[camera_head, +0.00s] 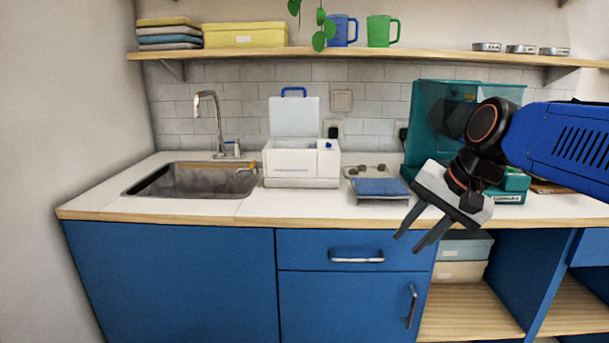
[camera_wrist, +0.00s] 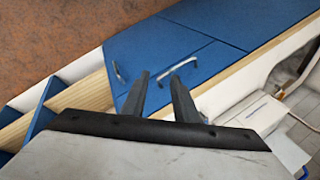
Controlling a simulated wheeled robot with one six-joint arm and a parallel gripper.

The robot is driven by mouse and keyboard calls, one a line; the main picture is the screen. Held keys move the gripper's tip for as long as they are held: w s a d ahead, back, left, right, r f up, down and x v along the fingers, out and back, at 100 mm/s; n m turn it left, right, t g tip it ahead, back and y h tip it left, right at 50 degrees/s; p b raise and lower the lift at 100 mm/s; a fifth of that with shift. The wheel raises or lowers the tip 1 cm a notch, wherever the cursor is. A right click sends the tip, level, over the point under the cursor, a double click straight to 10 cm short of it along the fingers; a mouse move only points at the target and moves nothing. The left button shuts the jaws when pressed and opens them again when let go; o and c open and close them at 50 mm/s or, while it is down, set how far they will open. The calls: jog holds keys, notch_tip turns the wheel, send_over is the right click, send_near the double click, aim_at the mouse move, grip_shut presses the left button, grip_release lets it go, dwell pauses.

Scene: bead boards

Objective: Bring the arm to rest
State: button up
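My gripper (camera_head: 422,236) hangs at the right in the head view, tilted down to the left, in front of the counter edge. Its two dark fingers stand apart with nothing between them. The wrist view shows the same open fingers (camera_wrist: 160,92) against the blue cabinet doors. My blue arm link comes in from the right edge of the head view and hides part of the teal machine behind it.
The white counter (camera_head: 315,205) holds a white box with a raised lid (camera_head: 300,160), a blue board (camera_head: 381,188) and a teal machine (camera_head: 426,110). A sink (camera_head: 190,180) lies left. A wooden shelf (camera_head: 350,57) runs above. Open cubbies are below right.

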jog(key=s+d+f+n+h, duration=0.1)
jog(key=s+d+f+n, duration=0.2)
jog(key=s+f, duration=0.4)
jog(key=s+d+f+n+h, duration=0.2)
jog(key=s+d+f+n, duration=0.1)
jog(key=s+f, duration=0.4)
notch_tip(320, 180, down, 2)
jog(key=shift+s+d+f+n+t, duration=0.1)
jog(key=shift+s+d+n+t, duration=0.15)
jog(key=shift+d, duration=0.55)
